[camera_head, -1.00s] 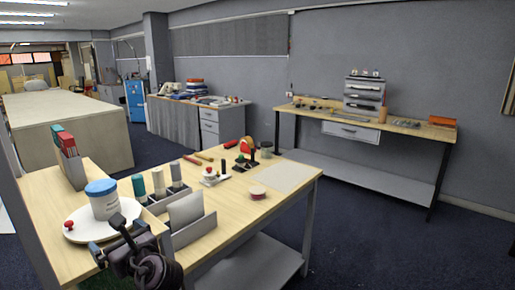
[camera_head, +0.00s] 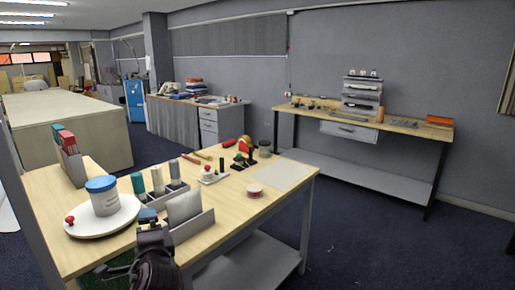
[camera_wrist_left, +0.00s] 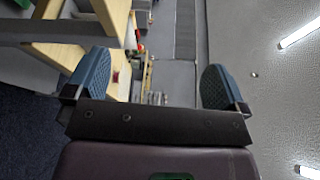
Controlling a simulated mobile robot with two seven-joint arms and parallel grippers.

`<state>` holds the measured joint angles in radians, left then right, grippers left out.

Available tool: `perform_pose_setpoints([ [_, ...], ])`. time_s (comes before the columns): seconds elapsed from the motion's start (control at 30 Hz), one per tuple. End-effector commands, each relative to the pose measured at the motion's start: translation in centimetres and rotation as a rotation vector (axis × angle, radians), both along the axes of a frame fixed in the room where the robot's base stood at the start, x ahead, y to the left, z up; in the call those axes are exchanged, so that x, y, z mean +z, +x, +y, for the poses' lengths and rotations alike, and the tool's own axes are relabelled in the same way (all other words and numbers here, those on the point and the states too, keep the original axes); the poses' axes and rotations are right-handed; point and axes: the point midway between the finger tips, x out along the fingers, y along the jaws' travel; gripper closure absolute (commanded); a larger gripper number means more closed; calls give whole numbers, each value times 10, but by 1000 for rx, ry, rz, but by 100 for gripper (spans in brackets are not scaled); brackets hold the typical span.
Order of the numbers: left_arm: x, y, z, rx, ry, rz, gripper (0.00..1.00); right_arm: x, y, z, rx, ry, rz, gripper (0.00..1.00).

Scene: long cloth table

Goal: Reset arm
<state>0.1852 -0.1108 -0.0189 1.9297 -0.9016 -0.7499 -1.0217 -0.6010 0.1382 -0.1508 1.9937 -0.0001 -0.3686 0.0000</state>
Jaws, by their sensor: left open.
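My left gripper (camera_wrist_left: 156,82) is open in the left wrist view, its two blue textured pads wide apart with nothing between them. In the head view my left arm comes up at the bottom, in front of the near edge of the wooden table (camera_head: 235,205); the dark gripper (camera_head: 148,228) is seen from behind, beside the grey divided holder (camera_head: 192,232). Its fingers are mostly hidden there. My right gripper is not in view.
A white round tray (camera_head: 88,228) holds a blue-lidded tub (camera_head: 102,196) and a red-knobbed item. Grey-green cylinders (camera_head: 157,181) stand behind the holder. A pale mat (camera_head: 279,176) and a red-topped tape roll (camera_head: 254,190) lie right. Open floor lies beyond the table's right side.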

Motion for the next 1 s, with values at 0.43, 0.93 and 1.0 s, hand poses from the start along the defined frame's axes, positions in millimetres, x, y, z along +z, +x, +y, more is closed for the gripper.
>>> perform_pose_setpoints([
  [0.43,-81,-39,-19,-211,-914,-220,0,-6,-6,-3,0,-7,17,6],
  [0.93,-221,-188,-3,-56,-1583,-111,0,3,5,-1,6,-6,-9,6],
  [1.0,-239,-212,2,-14,-1582,-74,0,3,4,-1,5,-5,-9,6],
])
